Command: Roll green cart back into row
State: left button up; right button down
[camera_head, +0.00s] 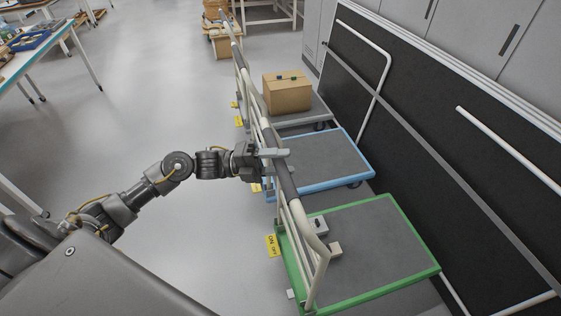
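The green cart (392,284), a grey platform with a green rim, stands at the lower right. Its pale upright handle frame (318,252) rises along its left side. My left gripper (273,160) is at a dark-sleeved handle bar (287,180) beyond the near end of this frame. A pale finger lies across the bar, but the overlapping frames hide how far the fingers are closed and which cart the gripped stretch belongs to. A blue-rimmed cart (330,160) stands just behind the green one, with a narrow gap. My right gripper is not in view.
A grey cart (305,117) carrying a cardboard box (287,94) stands farther back. Black panels with white rails (505,150) line the right. Two small grey items (318,227) sit on the green cart. Open floor (170,110) lies left; a table (32,52) is upper left.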

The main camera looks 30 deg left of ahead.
pick_arm(q)
jog(key=shift+s+a+f, duration=0.15)
jog(key=shift+a, duration=0.25)
jog(key=b+v, duration=0.2)
jog(key=v, duration=0.8)
jog(key=shift+b, duration=0.35)
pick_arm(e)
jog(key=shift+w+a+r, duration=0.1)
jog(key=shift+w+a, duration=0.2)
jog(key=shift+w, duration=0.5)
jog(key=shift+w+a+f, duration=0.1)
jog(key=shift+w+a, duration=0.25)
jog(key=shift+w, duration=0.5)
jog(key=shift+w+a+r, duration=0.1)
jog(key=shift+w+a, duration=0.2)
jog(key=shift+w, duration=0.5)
